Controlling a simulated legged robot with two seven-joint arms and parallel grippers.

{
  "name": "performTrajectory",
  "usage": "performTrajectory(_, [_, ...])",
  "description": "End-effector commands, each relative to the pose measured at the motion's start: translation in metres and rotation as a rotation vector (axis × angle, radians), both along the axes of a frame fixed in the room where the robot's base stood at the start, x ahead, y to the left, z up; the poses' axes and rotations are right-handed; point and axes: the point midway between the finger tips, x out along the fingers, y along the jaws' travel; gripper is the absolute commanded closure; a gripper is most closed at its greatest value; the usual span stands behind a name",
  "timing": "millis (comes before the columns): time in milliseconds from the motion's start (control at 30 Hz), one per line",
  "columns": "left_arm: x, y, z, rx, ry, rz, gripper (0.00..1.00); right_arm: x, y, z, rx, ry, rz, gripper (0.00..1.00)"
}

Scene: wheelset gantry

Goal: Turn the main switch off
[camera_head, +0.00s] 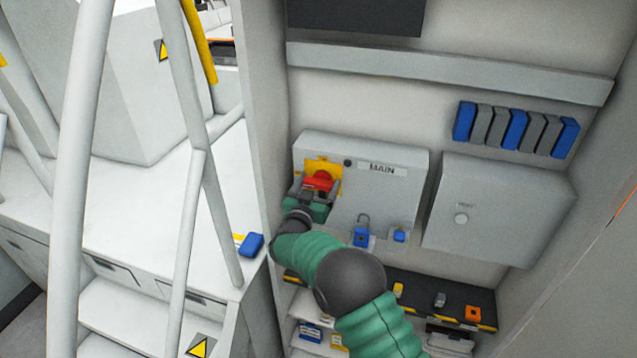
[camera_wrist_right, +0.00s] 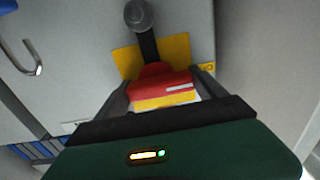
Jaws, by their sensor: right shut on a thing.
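The main switch (camera_head: 319,181) is a red handle on a yellow plate (camera_head: 324,165), on the grey box labelled MAIN (camera_head: 386,205) in the head view. My right gripper (camera_head: 314,193) is at the switch, its fingers on either side of the red handle. In the right wrist view the red handle (camera_wrist_right: 160,80) sits between the two fingers of my right gripper (camera_wrist_right: 162,88), which is shut on it. The yellow plate (camera_wrist_right: 175,50) shows behind it. The handle's exact angle is partly hidden by the gripper. My left gripper is not in view.
A blue padlock (camera_head: 361,236) hangs on the MAIN box's lower part. A second grey box (camera_head: 497,213) stands to the right. Below is a dark shelf (camera_head: 420,295) with small items. White rails (camera_head: 80,170) and steps are at left.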

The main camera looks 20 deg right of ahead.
Motion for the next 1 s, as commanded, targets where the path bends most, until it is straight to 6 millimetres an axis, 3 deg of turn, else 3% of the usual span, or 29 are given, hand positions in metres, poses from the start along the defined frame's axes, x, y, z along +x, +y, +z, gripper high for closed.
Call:
performTrajectory(33, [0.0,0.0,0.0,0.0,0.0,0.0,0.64,-0.002,0.003,-0.012,0.002,0.024,0.004,0.93])
performTrajectory(400, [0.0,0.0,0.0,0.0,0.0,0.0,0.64,-0.002,0.003,-0.012,-0.004,0.028,0.004,0.93])
performTrajectory(433, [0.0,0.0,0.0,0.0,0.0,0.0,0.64,-0.002,0.003,-0.012,-0.004,0.028,0.004,0.19])
performTrajectory(567, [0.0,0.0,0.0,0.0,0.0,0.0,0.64,-0.002,0.002,-0.009,-0.005,0.023,0.003,0.02])
performTrajectory(867, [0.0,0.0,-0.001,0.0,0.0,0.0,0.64,-0.004,0.003,-0.005,-0.005,0.013,0.002,0.0])
performTrajectory(1000, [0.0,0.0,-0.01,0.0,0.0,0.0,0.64,-0.021,0.016,-0.007,-0.005,0.013,0.004,0.0])
